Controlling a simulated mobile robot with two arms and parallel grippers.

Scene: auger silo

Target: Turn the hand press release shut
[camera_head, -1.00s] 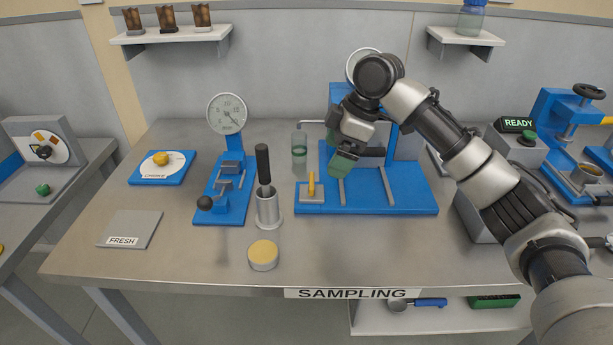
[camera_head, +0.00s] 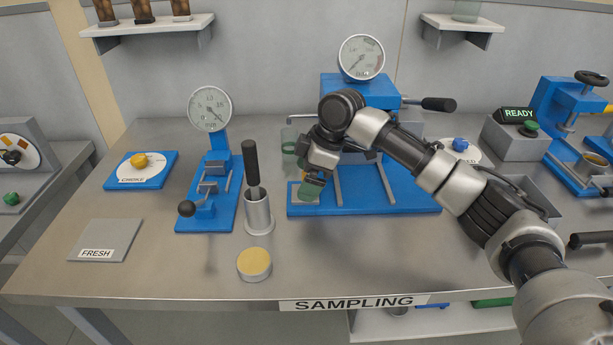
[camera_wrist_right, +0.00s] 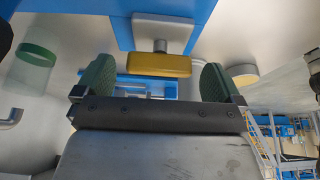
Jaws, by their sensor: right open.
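The hand press (camera_head: 400,195) is the blue stand with a round gauge (camera_head: 361,57) above it and a black-handled bar (camera_head: 438,104). Its release is a yellow lever (camera_wrist_right: 158,66) on a grey mount (camera_wrist_right: 163,35), seen in the right wrist view. In the head view my gripper hides the lever; part of the grey mount (camera_head: 295,191) shows. My right gripper (camera_head: 312,188) is at the press's front left corner. Its green fingertips are apart, with the yellow lever showing between them in the right wrist view (camera_wrist_right: 156,80). I cannot tell whether they touch it. My left gripper is out of view.
A glass (camera_head: 289,140) stands just behind the gripper. A metal cylinder with a black-handled rod (camera_head: 258,212) and a yellow-topped puck (camera_head: 254,263) are to the left. A blue gauge stand (camera_head: 210,108) is farther left.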

